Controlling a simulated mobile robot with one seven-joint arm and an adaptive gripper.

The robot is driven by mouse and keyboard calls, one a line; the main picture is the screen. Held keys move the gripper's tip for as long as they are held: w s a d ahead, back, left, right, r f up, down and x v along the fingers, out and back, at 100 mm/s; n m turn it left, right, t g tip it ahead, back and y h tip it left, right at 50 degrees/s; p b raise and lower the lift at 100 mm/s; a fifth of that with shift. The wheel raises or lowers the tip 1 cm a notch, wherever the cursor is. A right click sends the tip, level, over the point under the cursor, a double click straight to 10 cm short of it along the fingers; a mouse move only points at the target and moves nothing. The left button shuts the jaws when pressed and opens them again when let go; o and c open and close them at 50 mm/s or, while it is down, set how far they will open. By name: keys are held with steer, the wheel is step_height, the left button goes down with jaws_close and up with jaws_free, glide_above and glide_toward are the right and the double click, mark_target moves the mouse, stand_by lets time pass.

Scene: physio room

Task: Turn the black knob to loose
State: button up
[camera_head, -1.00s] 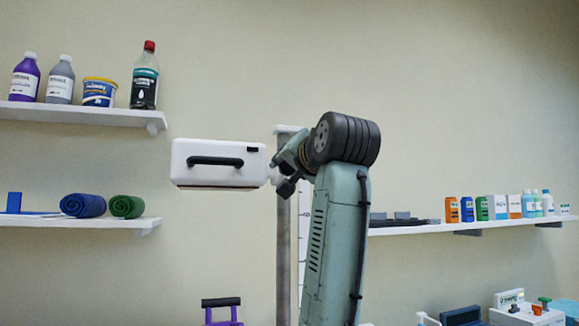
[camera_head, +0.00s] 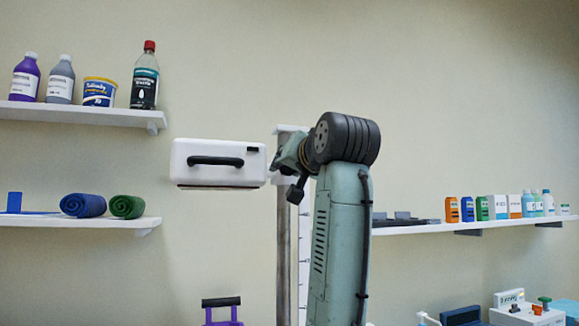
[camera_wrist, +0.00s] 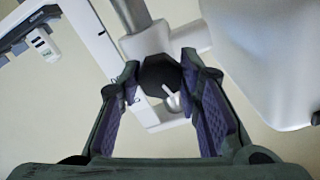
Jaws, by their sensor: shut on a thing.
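The black knob (camera_wrist: 155,72) shows in the wrist view between the two fingers of my gripper (camera_wrist: 161,66), with a small white pointer (camera_wrist: 172,98) at its lower edge. My gripper is shut on it, one purple-padded finger on each side. The knob sits by a white bracket and a grey post. In the head view the white box-shaped unit (camera_head: 200,176) with a black handle (camera_head: 215,161) is on the post (camera_head: 283,245). My arm hides the knob there.
A shelf (camera_head: 60,112) with bottles and a tub is at upper left. A lower shelf (camera_head: 70,221) holds rolled towels. A right shelf (camera_head: 420,229) carries small boxes and bottles. The white unit is close beside my wrist.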

steer(key=n, duration=0.3)
steer(key=shift+n, duration=0.4)
steer(key=n, duration=0.3)
steer(key=shift+n, duration=0.3)
steer(key=n, duration=0.6)
steer(key=shift+n, duration=0.3)
steer(key=n, duration=0.6)
steer(key=shift+a+f, duration=0.1)
steer(key=n, duration=0.6)
steer(key=shift+n, duration=0.4)
steer(key=o, duration=1.1)
steer(key=shift+o, duration=0.2)
